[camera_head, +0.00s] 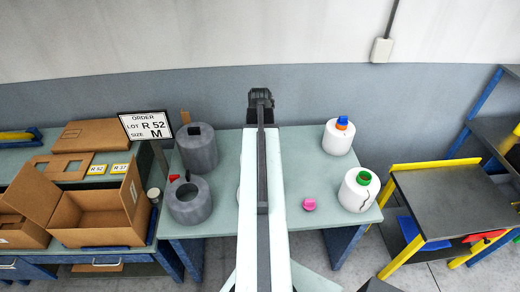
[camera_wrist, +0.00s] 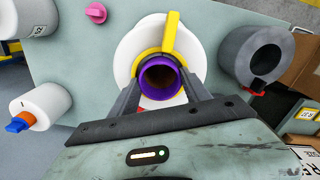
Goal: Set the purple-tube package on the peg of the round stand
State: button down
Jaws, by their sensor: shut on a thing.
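In the wrist view, the purple tube (camera_wrist: 162,66) faces the camera, with a yellow collar and tab (camera_wrist: 170,32) around its top. White round yarn (camera_wrist: 131,48) lies behind it. My gripper (camera_wrist: 162,82) has one finger on each side of the tube and is shut on this package. A small red and white patch shows below the tube. In the head view, my own arm covers the package, and a pale round edge (camera_head: 239,195) shows just left of the arm. I cannot tell whether that edge belongs to the package or the stand. No peg is visible.
Two grey packages (camera_head: 197,146) (camera_head: 189,203) stand left on the green table (camera_head: 325,207). White packages with an orange tube (camera_head: 337,138) and a green top (camera_head: 358,190) stand right. A pink object (camera_head: 309,204) lies between. A yellow-edged cart (camera_head: 440,200) is further right.

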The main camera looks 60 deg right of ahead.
jog(key=shift+f+b, duration=0.85)
jog(key=shift+f, duration=0.35)
jog(key=shift+f+b, duration=0.3)
jog(key=shift+f, duration=0.1)
notch_tip(320, 180, down, 7)
jog(key=b, duration=0.7)
jog(key=shift+f+b, duration=0.2)
jog(key=shift+b, duration=0.1)
jog(key=shift+f, duration=0.25)
jog(key=shift+c, duration=2.1)
grip_release()
